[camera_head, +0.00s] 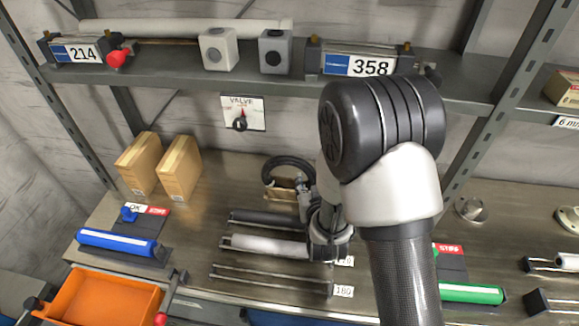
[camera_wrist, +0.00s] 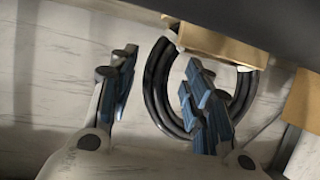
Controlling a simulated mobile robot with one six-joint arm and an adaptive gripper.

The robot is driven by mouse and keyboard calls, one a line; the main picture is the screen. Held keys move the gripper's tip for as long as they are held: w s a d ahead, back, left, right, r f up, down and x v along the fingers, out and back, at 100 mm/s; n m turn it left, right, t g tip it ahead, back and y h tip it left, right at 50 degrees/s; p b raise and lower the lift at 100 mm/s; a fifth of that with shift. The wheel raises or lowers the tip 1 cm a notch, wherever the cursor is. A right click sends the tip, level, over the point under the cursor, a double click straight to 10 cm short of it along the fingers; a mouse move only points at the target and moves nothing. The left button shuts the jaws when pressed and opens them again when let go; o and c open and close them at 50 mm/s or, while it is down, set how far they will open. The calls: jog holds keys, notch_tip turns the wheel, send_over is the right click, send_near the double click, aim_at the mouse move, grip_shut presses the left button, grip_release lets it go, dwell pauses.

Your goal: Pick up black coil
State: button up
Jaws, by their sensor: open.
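The black coil (camera_head: 287,164) stands as a dark ring on the bench near the wall, partly behind a tan cardboard piece and my arm. In the wrist view the black coil (camera_wrist: 158,85) is a thick ring of several strands just beyond my fingers. My gripper (camera_wrist: 155,80) is open, its two blue-padded fingers spread. The left finger is outside the ring's left side, and the right finger overlaps the ring's opening in the picture. The ring's left strands show between the fingers. I cannot tell whether a finger touches it. In the head view my gripper is mostly hidden by my arm.
A tan block (camera_wrist: 222,45) crosses the coil's upper part in the wrist view, below a dark overhanging edge. Two cardboard boxes (camera_head: 180,168) stand left of the coil. Rollers on racks (camera_head: 264,245) lie in front. A shelf (camera_head: 160,75) runs above.

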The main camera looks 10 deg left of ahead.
jog(key=shift+s, duration=0.1)
jog(key=shift+c, duration=0.5)
grip_shut()
dwell(0.3)
